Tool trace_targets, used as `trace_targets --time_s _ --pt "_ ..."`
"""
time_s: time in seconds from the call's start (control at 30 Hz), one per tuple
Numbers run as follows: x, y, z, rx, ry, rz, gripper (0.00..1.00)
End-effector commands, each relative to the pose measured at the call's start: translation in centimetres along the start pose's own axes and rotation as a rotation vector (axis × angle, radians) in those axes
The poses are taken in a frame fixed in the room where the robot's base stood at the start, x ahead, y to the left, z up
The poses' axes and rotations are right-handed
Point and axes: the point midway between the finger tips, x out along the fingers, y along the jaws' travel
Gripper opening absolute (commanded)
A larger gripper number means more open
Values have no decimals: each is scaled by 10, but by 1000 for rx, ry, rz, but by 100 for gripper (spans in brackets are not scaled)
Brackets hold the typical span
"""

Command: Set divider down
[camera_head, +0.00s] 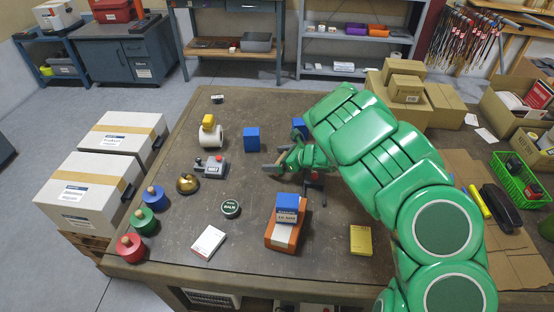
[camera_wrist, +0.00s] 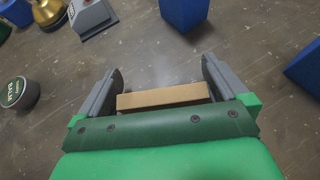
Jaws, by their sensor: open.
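My gripper (camera_head: 293,174) is low over the middle of the workbench, in front of two blue blocks. In the wrist view my gripper (camera_wrist: 160,90) is open, with one grey finger on each side. A tan bar, which looks like the divider (camera_wrist: 163,96), lies between the fingers, its ends close to them. I cannot tell whether it touches either finger. Its lower side is hidden by the green palm edge. In the head view the gripper and arm largely hide it.
A blue block (camera_head: 251,139) stands left of the gripper; another (camera_head: 299,124) is partly behind the arm. Bare bench lies between.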

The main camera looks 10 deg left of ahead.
Motion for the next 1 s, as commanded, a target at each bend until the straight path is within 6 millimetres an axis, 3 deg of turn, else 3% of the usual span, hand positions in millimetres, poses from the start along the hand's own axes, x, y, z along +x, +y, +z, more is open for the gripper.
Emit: trace_targets --time_s 1.0 --pt "-112 -1 0 -2 2 -2 100"
